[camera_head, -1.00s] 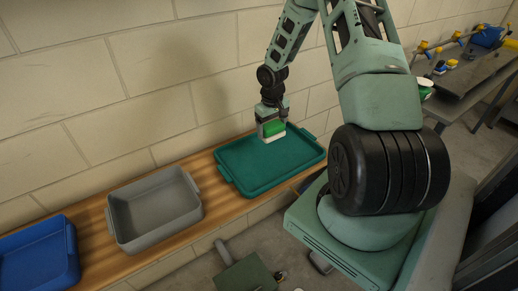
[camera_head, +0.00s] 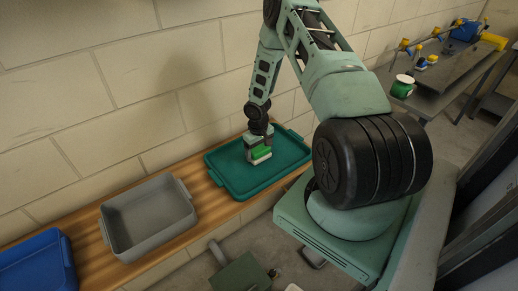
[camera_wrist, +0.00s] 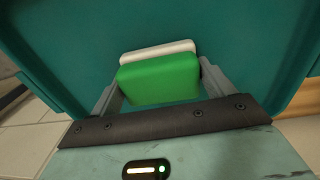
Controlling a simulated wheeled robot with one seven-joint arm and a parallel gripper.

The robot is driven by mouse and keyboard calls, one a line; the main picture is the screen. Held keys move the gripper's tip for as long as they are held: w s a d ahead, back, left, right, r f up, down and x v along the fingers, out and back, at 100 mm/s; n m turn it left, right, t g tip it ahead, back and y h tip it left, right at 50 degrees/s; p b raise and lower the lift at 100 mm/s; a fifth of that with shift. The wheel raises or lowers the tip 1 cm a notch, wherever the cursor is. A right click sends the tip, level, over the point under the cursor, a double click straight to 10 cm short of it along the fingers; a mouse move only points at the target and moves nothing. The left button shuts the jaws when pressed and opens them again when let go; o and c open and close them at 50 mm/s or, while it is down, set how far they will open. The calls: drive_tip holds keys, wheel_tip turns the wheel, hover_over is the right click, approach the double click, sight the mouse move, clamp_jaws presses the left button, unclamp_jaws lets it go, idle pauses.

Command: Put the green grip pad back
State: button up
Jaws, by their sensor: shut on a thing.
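The green grip pad (camera_head: 261,153) is a small block with a green side and a whitish side. My gripper (camera_head: 259,151) is shut on it, over the teal tray (camera_head: 223,178). In the wrist view the pad (camera_wrist: 160,80) sits between the two fingers of my gripper (camera_wrist: 160,88), with the teal tray (camera_wrist: 250,40) filling the background. The pad is low over the tray floor; I cannot tell whether it touches it.
The wooden bench (camera_head: 88,247) runs along the block wall. A grey bin (camera_head: 148,218) and a blue bin (camera_head: 35,265) stand left of the tray. The tray looks otherwise empty.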

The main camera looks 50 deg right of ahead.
drive_tip(key=shift+f, duration=0.15)
drive_tip(key=o, duration=1.2)
drive_tip(key=shift+o, duration=0.2)
